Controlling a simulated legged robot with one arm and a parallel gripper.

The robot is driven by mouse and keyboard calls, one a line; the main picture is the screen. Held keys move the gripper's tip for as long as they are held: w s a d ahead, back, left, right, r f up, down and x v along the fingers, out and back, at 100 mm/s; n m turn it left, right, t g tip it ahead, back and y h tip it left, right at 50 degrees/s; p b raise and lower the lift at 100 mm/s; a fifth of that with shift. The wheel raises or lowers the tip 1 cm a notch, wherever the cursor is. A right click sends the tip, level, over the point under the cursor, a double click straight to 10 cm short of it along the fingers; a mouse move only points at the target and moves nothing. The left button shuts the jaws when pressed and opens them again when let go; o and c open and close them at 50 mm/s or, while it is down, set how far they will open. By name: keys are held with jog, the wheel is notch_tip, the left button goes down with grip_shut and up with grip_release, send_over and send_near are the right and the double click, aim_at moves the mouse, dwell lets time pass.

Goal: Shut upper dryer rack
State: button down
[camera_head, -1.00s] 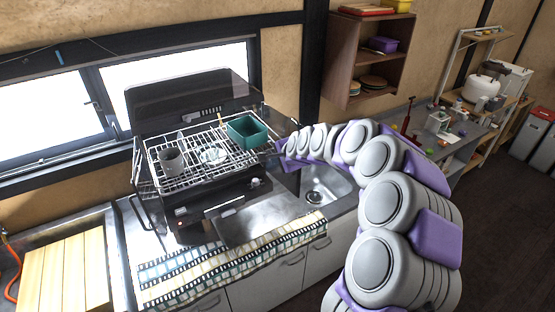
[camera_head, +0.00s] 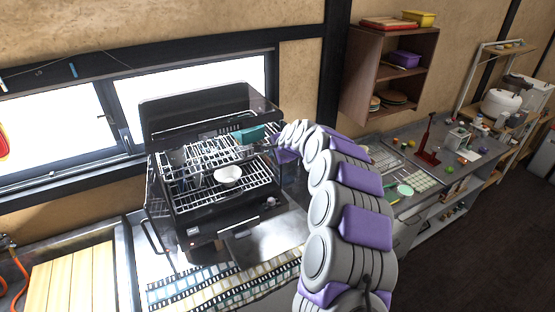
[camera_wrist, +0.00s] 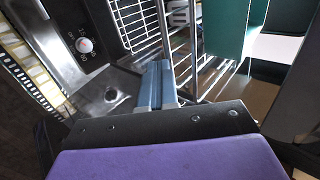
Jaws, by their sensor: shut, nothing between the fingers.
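The dish dryer (camera_head: 190,225) is a dark cabinet with its lid raised. Its upper wire rack (camera_head: 205,150) sits back inside and carries a teal container (camera_head: 252,134) at its right; its other contents are hard to make out. The lower rack (camera_head: 245,193) shows beneath, with a white bowl (camera_head: 228,175) on it. My gripper (camera_head: 277,152) is at the right side of the upper rack, partly hidden by my arm. In the wrist view its blue fingers (camera_wrist: 157,85) are closed together beside the rack's wires, with nothing between them; whether they touch cannot be told. The teal container (camera_wrist: 225,28) is close by.
A patterned mat (camera_head: 225,280) lies on the counter in front. A wall shelf (camera_head: 388,75) hangs at the right. The counter at the right (camera_head: 405,175) holds a red stand (camera_head: 428,145) and small items. A wooden board (camera_head: 72,278) lies at the left.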

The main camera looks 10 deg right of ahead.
aim_at(263, 143)
jog(key=w+a, duration=0.1)
jog(key=w, duration=0.1)
jog(key=w+a, duration=0.1)
jog(key=w, duration=0.1)
jog(key=w+a+p, duration=0.1)
jog(key=w, duration=0.1)
jog(key=shift+f, duration=0.1)
jog(key=shift+w+d+r, duration=0.1)
jog(key=shift+r, duration=0.15)
